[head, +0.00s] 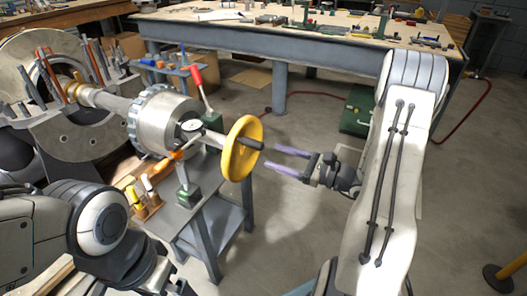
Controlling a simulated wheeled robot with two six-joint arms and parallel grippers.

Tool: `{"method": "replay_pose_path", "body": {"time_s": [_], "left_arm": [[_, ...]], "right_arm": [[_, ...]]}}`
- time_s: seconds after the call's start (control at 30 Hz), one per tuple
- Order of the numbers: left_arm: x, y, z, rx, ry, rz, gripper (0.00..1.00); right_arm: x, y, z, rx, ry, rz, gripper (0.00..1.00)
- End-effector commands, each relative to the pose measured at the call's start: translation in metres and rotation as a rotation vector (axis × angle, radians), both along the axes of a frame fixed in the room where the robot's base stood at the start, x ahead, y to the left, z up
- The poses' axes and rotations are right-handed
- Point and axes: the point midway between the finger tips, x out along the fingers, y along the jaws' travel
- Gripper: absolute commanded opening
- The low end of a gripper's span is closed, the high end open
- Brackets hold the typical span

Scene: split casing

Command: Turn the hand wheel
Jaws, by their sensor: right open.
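The yellow hand wheel (231,158) is on the right end of a shaft, left of the picture's middle. A dark handle or shaft end (250,143) points right from it. My right gripper (281,159) is open, its two pale purple fingers pointing left toward the wheel. A small gap shows between the fingertips and the wheel, and nothing is between the fingers. My left arm (103,222) is at the lower left, and its gripper fingers are not visible.
A large metal casing (75,147) with a toothed ring (150,118) stands at the left. A grey metal stand (228,215) is below the wheel. A long workbench (213,36) with tools is at the back. A green box (358,112) is on the floor.

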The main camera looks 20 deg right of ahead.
Motion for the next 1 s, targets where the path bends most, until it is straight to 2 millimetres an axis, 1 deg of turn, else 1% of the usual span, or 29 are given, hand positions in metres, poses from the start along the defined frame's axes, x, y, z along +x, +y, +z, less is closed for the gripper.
{"method": "replay_pose_path", "body": {"time_s": [0.03,0.1,0.2,0.33,0.53,0.6,0.7,0.8,0.9,1.0], "left_arm": [[0.000,0.000,0.001,0.000,0.000,0.000,1.00],[0.000,0.000,0.001,0.000,0.000,0.000,1.00],[0.000,0.000,0.001,0.000,0.000,0.000,1.00],[0.000,0.000,0.001,0.000,0.000,0.000,1.00],[0.000,0.000,0.001,0.000,0.000,0.000,1.00],[0.000,0.000,0.005,0.000,0.000,0.000,1.00],[0.000,0.000,0.017,0.000,0.000,0.000,1.00],[0.000,0.000,0.025,0.000,0.000,0.000,1.00],[0.000,0.000,0.026,0.000,0.000,0.000,1.00],[0.000,0.000,0.024,0.000,0.000,0.000,1.00]], "right_arm": [[-0.006,-0.006,0.000,0.001,0.000,-0.005,0.63],[-0.013,-0.011,0.000,0.001,-0.001,-0.004,0.63],[-0.019,-0.015,0.000,0.001,-0.001,-0.002,0.63],[-0.021,-0.017,0.000,0.001,-0.001,0.000,0.63],[-0.021,-0.016,0.000,0.001,-0.001,0.000,0.63],[-0.020,-0.017,0.003,0.017,0.012,0.001,0.63],[-0.018,-0.019,0.010,0.106,0.082,0.002,0.63],[-0.015,-0.021,0.013,0.205,0.160,0.004,0.63],[-0.012,-0.020,0.013,0.258,0.204,0.007,0.63],[-0.005,-0.014,0.011,0.266,0.211,0.009,0.63]]}}
